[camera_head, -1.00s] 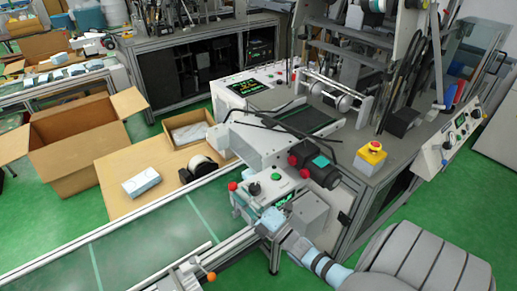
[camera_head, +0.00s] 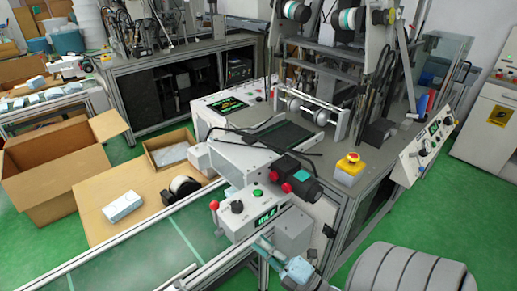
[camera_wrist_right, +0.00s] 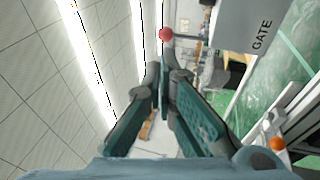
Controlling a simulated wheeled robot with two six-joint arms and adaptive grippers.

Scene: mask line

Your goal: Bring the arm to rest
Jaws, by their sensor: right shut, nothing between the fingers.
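My right gripper (camera_head: 263,244) is at the bottom centre of the head view, beside the small control box (camera_head: 235,226) at the end of the conveyor. Most of its arm is cut off by the lower edge. In the right wrist view, its teal-padded fingers (camera_wrist_right: 165,75) are shut with nothing between them. They point towards a red ball-shaped knob (camera_wrist_right: 165,34). My left gripper is not in view.
A grey box marked GATE (camera_wrist_right: 250,25) and an orange knob (camera_wrist_right: 277,144) are close to the right gripper. The machine with a yellow emergency stop (camera_head: 350,168) stands behind. An open carton (camera_head: 45,195) stands left.

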